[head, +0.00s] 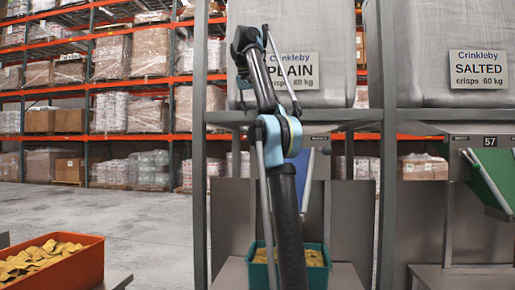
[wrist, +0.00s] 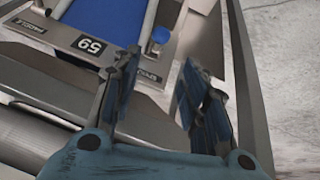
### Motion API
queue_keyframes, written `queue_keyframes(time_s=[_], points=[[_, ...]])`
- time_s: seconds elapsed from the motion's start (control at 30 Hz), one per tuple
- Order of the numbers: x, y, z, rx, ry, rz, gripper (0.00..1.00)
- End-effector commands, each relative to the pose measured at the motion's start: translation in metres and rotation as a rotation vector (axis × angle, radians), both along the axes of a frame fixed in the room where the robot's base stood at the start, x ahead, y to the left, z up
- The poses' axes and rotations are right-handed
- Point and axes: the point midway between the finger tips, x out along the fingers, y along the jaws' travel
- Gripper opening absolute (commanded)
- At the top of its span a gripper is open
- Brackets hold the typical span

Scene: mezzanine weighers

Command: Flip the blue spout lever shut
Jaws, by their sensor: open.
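In the head view the blue chute (head: 301,178) shows partly behind my arm.
A teal bin (head: 319,281) of crisps stands below the chute. Grey uprights (head: 199,120) and (head: 388,120) flank this bay, under a sack labelled PLAIN (head: 335,40). A green chute (head: 490,183) is at right. An orange bin (head: 83,277) is at lower left, with open floor behind.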

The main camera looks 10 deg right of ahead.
Motion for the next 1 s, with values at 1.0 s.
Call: queue_keyframes(time_s=[1.0], points=[[0.033,-0.021,-0.087,-0.001,0.000,-0.001,0.41]])
